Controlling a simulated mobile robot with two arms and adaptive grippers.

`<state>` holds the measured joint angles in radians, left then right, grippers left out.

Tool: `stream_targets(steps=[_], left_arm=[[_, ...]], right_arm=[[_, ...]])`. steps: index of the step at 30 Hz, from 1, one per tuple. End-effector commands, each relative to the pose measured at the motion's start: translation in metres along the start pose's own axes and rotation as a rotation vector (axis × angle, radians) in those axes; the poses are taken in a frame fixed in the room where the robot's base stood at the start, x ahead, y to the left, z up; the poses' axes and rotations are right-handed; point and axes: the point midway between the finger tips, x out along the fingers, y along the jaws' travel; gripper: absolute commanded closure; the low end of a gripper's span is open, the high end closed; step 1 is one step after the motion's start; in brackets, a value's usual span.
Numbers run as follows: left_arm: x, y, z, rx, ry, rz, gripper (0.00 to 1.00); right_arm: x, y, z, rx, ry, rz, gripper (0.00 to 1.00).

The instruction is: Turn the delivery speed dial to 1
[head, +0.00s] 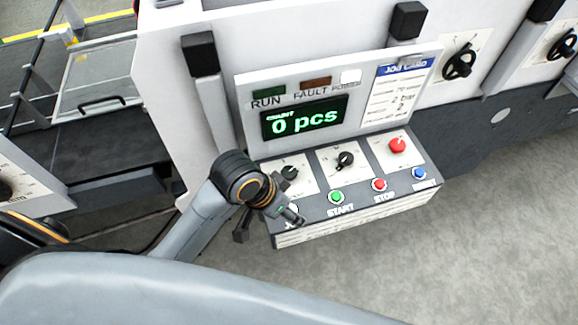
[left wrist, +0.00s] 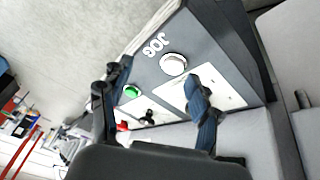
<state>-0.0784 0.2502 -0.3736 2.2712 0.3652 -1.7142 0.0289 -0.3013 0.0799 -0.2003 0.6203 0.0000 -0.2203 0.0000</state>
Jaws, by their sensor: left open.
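A sloped control panel (head: 312,207) carries a small dark dial (head: 289,172) on a white plate at its left end and a black selector knob (head: 345,159) beside it. Their labels are too small to read, so I cannot tell which is the delivery speed dial. My left gripper (head: 270,226) is over the panel's left front corner, near the small dial. In the left wrist view its fingers (left wrist: 158,78) are apart with nothing held between them. One finger covers much of the left dial's white plate (left wrist: 236,98). My right gripper is not in view.
A white JOG button (left wrist: 173,64), green START button (head: 337,197), red STOP button (head: 379,185), blue button (head: 419,173) and red mushroom button (head: 397,145) are close by. The display (head: 304,119) reads 0 pcs. Black handwheels (head: 460,64) sit further right. Clear floor lies in front.

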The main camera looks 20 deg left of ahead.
Motion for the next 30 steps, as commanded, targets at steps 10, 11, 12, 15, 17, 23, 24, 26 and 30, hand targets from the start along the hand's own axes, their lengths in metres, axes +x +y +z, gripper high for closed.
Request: stream_targets(steps=[10, 11, 12, 15, 17, 23, 24, 26, 30], left_arm=[[-0.031, -0.012, -0.081, 0.327, -0.162, 0.042, 0.38], [-0.036, -0.016, -0.086, 0.347, -0.183, 0.036, 0.38], [-0.043, -0.023, -0.091, 0.369, -0.212, 0.026, 0.38], [-0.063, -0.039, -0.103, 0.409, -0.284, 0.001, 0.38], [-0.074, -0.048, -0.109, 0.423, -0.320, -0.014, 0.38], [-0.098, -0.066, -0.118, 0.436, -0.391, -0.040, 0.38], [-0.099, -0.067, -0.118, 0.437, -0.397, -0.042, 0.38], [-0.099, -0.068, -0.117, 0.437, -0.402, -0.042, 0.38], [-0.088, -0.068, -0.113, 0.436, -0.404, -0.038, 0.38]], right_arm=[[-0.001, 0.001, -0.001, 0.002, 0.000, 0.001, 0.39], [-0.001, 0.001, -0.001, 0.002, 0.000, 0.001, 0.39], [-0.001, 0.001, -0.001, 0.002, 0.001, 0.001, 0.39], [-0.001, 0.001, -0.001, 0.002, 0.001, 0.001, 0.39], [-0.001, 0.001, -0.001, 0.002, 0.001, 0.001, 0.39], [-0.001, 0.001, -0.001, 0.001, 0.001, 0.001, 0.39], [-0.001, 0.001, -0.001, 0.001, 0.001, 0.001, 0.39], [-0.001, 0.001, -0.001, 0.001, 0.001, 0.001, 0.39], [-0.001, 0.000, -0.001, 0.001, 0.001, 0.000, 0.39]])
